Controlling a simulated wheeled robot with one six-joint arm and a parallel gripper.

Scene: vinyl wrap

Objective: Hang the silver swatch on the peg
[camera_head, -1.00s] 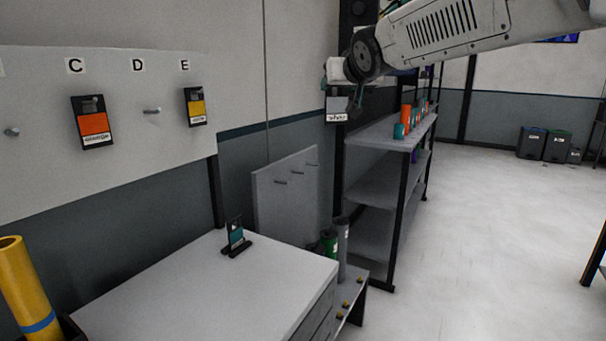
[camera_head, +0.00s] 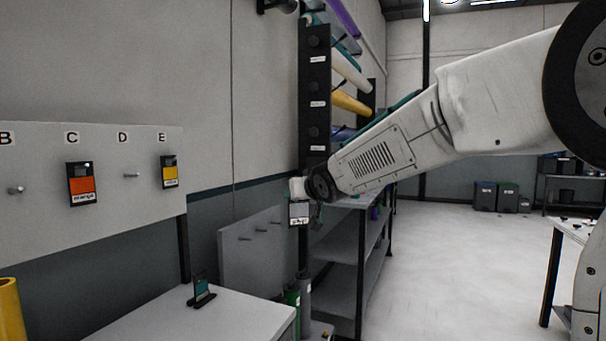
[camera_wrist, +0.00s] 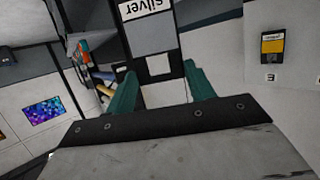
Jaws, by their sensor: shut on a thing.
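The silver swatch (camera_wrist: 152,38) is a dark card with a grey panel and a white label reading "silver". My gripper (camera_wrist: 160,72) has teal fingers on either side of its end and is shut on it. In the head view, the swatch (camera_head: 299,212) hangs below my gripper (camera_head: 303,192), in the air right of the wall board. Bare pegs show on this board (camera_head: 40,225): one under D (camera_head: 132,175) and one under B (camera_head: 15,190). Which peg is meant cannot be told.
An orange swatch (camera_head: 82,184) hangs under C and a yellow swatch (camera_head: 169,172) under E. A dark rack of rolls (camera_head: 313,95) and a shelf unit (camera_head: 335,240) stand close to my gripper.

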